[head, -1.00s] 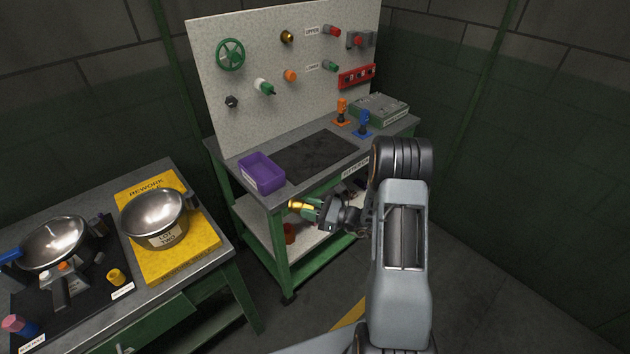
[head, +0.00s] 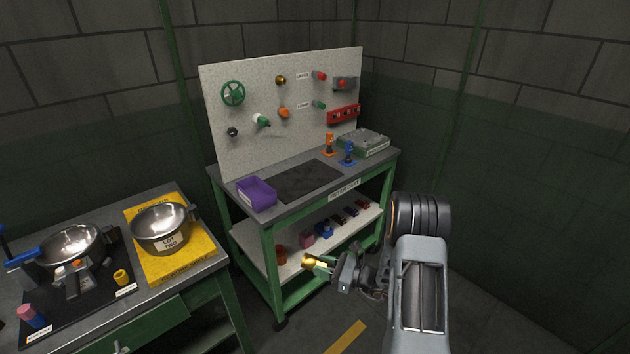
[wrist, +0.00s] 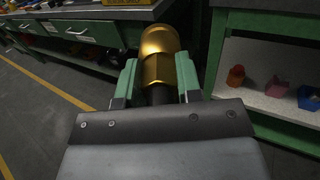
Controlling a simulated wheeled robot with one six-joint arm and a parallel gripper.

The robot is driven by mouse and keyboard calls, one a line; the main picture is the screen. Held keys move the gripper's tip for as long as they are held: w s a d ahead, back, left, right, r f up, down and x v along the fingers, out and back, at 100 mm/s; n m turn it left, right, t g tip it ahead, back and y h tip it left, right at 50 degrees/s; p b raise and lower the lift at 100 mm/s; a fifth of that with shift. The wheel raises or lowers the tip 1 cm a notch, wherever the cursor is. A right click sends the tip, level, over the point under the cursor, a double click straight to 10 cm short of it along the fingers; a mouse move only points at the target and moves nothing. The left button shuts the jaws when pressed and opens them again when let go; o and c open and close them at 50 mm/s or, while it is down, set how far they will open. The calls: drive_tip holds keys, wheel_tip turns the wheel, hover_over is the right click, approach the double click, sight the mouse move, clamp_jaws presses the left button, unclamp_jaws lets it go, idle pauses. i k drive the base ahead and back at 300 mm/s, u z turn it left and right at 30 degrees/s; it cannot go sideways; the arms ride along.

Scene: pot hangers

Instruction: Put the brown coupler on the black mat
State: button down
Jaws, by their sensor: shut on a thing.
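My gripper (head: 327,266) is shut on a shiny gold-brown coupler (wrist: 160,62) with a rounded end and a hex collar. The green finger pads press on both its sides in the wrist view. In the head view the coupler (head: 313,262) points left, in front of the green bench's lower shelf and below its top. A bare black mat (head: 308,181) lies on that bench top, behind and above my gripper. Another black mat (head: 98,312) lies on the left table and carries several things.
A purple bin (head: 257,194) stands left of the bench mat. Blue and orange stands (head: 348,155) and a grey-green box (head: 363,143) stand to its right. A pegboard (head: 215,145) with fittings rises behind. A steel bowl (head: 160,226) sits on a yellow board (head: 182,262) at left.

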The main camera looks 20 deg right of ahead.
sight(278, 189)
drive_tip(key=z, duration=1.35)
drive_tip(key=i, duration=1)
drive_tip(key=u, duration=1.45)
